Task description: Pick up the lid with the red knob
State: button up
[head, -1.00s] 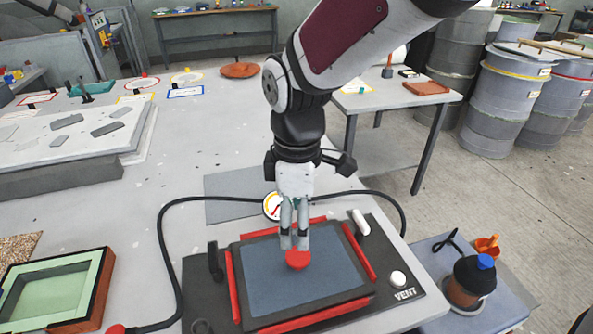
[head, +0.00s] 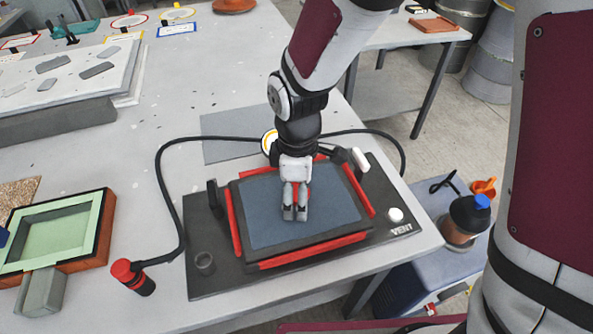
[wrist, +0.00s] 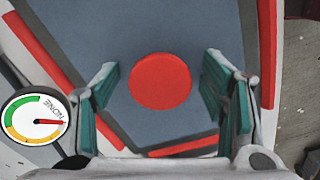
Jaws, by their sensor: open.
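The lid is a blue-grey panel (head: 265,215) in a dark frame with red edge strips, lying flat on a black base marked VENT (head: 215,277). My gripper (head: 295,213) points down over the middle of the lid. In the wrist view its green-padded fingers (wrist: 160,72) stand apart, with a gap on each side of the knob. I cannot tell how far down they reach.
A round gauge (wrist: 34,117) stands behind the lid, joined to a black hose. A white-topped handle (head: 360,158) and white button (head: 395,214) are at right. A green-lined mould (head: 97,245) and red-capped fitting (head: 132,277) are at left. The table's right edge is close.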

grip_shut()
jog(key=shift+r, duration=0.1)
dwell(0.3)
